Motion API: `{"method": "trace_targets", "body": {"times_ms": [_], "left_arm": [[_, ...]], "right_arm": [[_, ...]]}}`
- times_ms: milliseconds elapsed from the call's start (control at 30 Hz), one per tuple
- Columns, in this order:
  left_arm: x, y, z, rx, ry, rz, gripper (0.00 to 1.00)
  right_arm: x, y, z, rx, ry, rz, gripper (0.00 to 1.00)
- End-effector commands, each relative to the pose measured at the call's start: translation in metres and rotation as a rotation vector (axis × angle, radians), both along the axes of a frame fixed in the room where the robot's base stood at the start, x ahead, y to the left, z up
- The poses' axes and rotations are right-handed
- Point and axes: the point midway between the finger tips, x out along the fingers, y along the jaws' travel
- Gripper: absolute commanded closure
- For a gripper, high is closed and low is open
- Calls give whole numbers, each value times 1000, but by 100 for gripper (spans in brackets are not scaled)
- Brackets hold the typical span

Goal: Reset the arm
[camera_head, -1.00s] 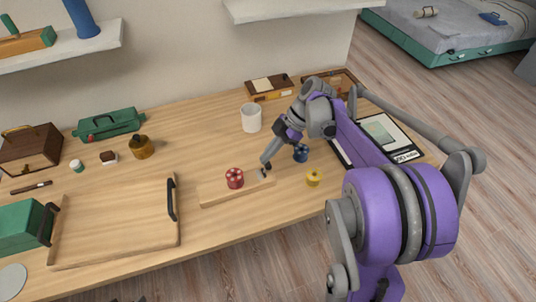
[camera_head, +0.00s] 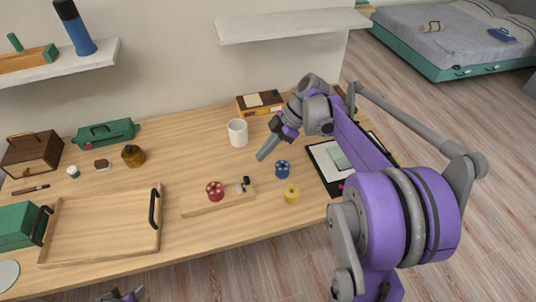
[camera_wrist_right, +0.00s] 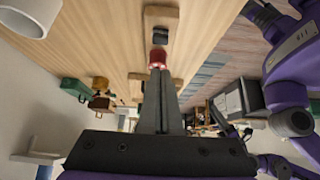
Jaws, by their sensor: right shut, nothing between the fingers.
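My right gripper (camera_head: 263,156) hangs above the desk, between the white mug and the blue knob, with its fingers shut and empty. In the right wrist view its two grey fingers (camera_wrist_right: 157,78) lie together. A wooden strip (camera_head: 220,200) lies below and left of it, apart from the fingertips. The strip carries a red knob (camera_head: 215,191) and a small dark-and-grey fitting (camera_head: 244,184). The red knob also shows just past the fingertips in the right wrist view (camera_wrist_right: 157,61). A bit of my left arm shows at the bottom edge of the head view; its fingers cannot be made out.
A white mug (camera_head: 238,133), a blue knob (camera_head: 282,169) and a yellow knob (camera_head: 291,196) stand near the right gripper. A clipboard (camera_head: 325,165) lies under my right arm. A wooden tray (camera_head: 105,256) is left. A shelf (camera_head: 290,27) overhangs the back.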

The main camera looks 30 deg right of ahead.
Motion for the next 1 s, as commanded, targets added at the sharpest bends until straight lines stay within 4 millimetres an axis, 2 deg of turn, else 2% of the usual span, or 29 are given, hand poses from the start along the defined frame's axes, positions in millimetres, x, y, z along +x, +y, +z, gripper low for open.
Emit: {"method": "trace_targets", "body": {"times_ms": [133,733,867,1000], "left_arm": [[3,0,6,0,-5,0,50],[3,0,5,0,-5,0,50],[3,0,5,0,-5,0,50],[3,0,5,0,-5,0,50]], "right_arm": [[4,3,7,0,-1,1,100],[2,4,6,-3,5,-8,100],[-10,19,6,-42,57,-93,100],[-42,46,0,-131,153,-319,100]]}}
